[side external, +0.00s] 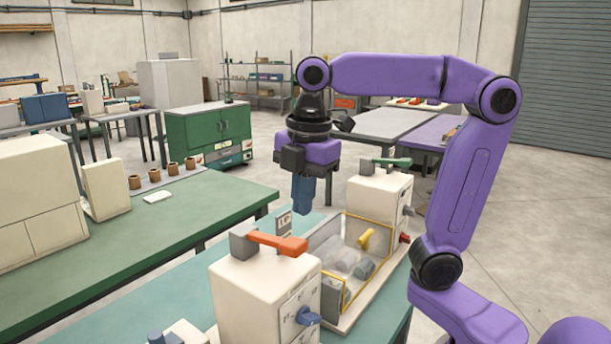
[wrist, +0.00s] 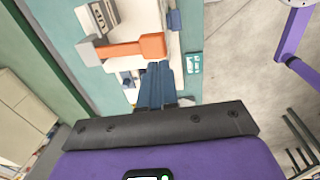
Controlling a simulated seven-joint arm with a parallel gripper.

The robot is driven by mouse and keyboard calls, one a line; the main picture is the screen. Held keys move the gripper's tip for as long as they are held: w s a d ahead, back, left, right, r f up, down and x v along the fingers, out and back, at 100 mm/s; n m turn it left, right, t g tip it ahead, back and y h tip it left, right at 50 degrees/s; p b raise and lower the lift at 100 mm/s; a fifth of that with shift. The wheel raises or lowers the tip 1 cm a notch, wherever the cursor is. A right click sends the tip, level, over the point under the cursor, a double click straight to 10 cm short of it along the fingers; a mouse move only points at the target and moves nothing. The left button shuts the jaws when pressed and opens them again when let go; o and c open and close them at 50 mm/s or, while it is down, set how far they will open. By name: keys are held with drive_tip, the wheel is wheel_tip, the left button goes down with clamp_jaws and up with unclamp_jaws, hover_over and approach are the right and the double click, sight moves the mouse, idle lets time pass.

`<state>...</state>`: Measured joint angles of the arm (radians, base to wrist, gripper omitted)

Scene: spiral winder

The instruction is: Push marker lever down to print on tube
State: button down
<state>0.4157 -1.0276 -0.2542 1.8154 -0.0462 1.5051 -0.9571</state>
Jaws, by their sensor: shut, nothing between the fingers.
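An orange lever (side external: 278,243) with a grey block at one end lies roughly level on top of the near cream machine housing (side external: 250,290). A green lever (side external: 385,163) sits on the far cream housing (side external: 378,205). I cannot tell which one is the marker lever. My gripper (side external: 303,211) points down with its blue fingers shut and empty. In the side view its tips are above the orange lever's free end, apparently with a gap. In the wrist view the fingertips (wrist: 160,66) appear beside the orange lever's wide end (wrist: 152,46). No tube is clearly visible.
A yellow-framed clear enclosure (side external: 345,285) with a yellow handle (side external: 366,238) stands between the two housings. A blue knob (side external: 308,317) projects from the near housing's front. A green-topped bench (side external: 150,230) with several brown spools lies to the left.

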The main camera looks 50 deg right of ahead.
drive_tip(key=shift+s+r, duration=0.15)
drive_tip(key=shift+r, duration=0.9)
drive_tip(key=shift+s+r, duration=0.15)
drive_tip(key=shift+r, duration=0.85)
drive_tip(key=shift+f, duration=0.1)
drive_tip(key=s+d+f+m, duration=0.1)
drive_tip(key=s+f+m, duration=0.1)
drive_tip(key=s+f, duration=0.5)
drive_tip(key=s+d+f+m, duration=0.1)
drive_tip(key=s+f+m, duration=0.2)
drive_tip(key=s+f, duration=0.5)
wheel_tip(320, 180, down, 6)
drive_tip(key=shift+r+g, duration=0.1)
drive_tip(key=shift+g, duration=0.3)
